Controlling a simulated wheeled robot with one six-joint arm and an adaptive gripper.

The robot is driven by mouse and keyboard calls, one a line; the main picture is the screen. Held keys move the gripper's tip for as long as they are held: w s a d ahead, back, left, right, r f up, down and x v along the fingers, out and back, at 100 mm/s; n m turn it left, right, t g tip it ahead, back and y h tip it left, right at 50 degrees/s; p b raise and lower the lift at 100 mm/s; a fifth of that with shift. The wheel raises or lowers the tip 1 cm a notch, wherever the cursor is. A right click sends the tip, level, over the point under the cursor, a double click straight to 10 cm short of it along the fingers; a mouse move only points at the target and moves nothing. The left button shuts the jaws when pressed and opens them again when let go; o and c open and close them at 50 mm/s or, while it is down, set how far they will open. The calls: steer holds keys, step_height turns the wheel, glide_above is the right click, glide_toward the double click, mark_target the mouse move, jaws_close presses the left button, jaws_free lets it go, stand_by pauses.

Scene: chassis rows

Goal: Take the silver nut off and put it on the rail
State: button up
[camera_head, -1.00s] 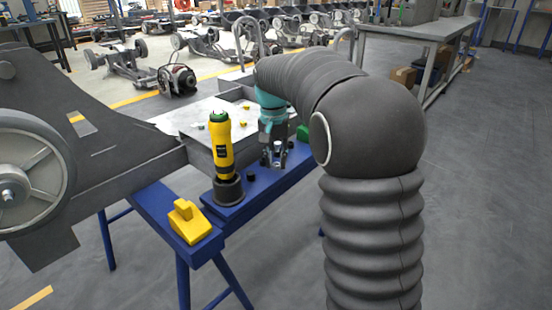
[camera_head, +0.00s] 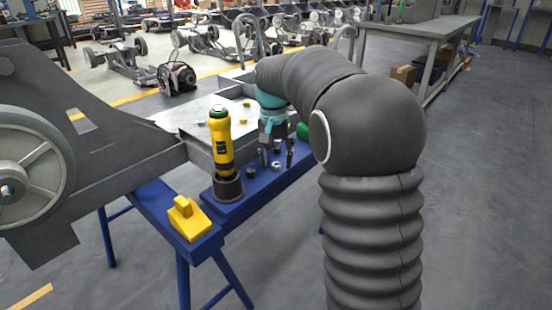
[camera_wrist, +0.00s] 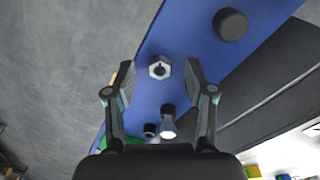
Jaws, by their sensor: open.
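The silver nut (camera_wrist: 160,72) stands over the blue rail (camera_wrist: 185,40) in the wrist view, its dark hole facing me. My gripper (camera_wrist: 160,82) is open, one fingertip on each side of the nut, with gaps on both sides. I cannot tell whether the nut lies on the rail or sits on a peg. In the head view my gripper (camera_head: 276,160) hangs low over the blue rail (camera_head: 240,207), and a small grey piece shows between its fingers. A silver-ended bolt or peg (camera_wrist: 168,122) and a small dark piece (camera_wrist: 150,130) lie nearer my palm.
A yellow tool (camera_head: 221,145) stands upright in a dark holder (camera_head: 228,188) left of my gripper. A yellow block (camera_head: 188,219) sits at the near end. A green piece (camera_head: 303,130) is behind. A chassis wheel (camera_head: 45,165) is at left.

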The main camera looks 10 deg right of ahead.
step_height(320, 180, up, 12)
steer(key=f+n, duration=0.1)
steer(key=f, duration=0.1)
steer(key=s+f+n+t, duration=0.1)
steer(key=f, duration=0.1)
steer(key=s+f, duration=0.1)
steer(key=f, duration=0.2)
steer(key=shift+s+a+n, duration=0.1)
steer(key=shift+a+n, duration=0.25)
steer(key=shift+n, duration=0.05)
steer(key=s+f+t, duration=0.2)
steer(key=s, duration=1.2)
steer(key=s+f+n+t, duration=0.1)
steer(key=s+f+t, duration=0.1)
steer(key=s, duration=1.2)
steer(key=shift+s+d+f+n+t+y, duration=0.2)
steer(key=shift+d+f+n+t+y, duration=0.1)
steer(key=shift+d+t, duration=0.1)
steer(key=shift+c, duration=1.3)
steer(key=shift+a+r, duration=0.1)
steer(key=shift+a, duration=0.05)
